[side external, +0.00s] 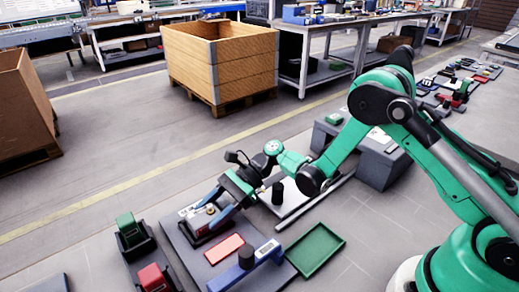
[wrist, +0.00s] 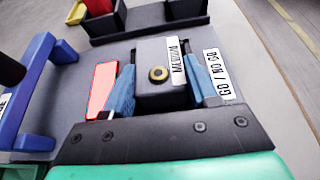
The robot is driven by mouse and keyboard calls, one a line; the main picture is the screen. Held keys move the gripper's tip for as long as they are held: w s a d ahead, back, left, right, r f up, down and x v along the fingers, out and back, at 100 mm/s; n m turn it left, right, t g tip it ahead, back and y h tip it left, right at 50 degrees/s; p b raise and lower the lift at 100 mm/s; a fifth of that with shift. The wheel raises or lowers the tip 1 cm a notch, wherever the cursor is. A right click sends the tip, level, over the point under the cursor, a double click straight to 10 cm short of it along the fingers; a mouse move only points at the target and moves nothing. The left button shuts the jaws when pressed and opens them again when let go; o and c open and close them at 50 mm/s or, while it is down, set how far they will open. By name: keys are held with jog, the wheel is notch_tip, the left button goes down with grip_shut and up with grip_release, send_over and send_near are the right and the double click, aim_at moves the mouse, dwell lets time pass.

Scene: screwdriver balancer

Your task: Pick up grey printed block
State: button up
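The grey printed block (wrist: 156,88) sits between my gripper's blue fingers in the wrist view, with a white printed label and a round brass-coloured piece on top. In the side view the block (side external: 201,219) is low at the dark work board, partly hidden by the fingers. My gripper (wrist: 159,64) points down with one finger along each side of the block. The fingers look very close to its sides; I cannot tell whether they touch. In the side view my gripper (side external: 209,211) is down at the board.
A red plate (side external: 224,249) lies beside the block. A blue stand (side external: 246,267) with a dark cylinder is close by. A green tray (side external: 315,251) lies to the right. Dark bins (side external: 134,240) stand to the left. A white "GO / NO GO" label (wrist: 221,74) lies beside the right finger.

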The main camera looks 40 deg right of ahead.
grip_shut()
jog(key=shift+r, duration=0.15)
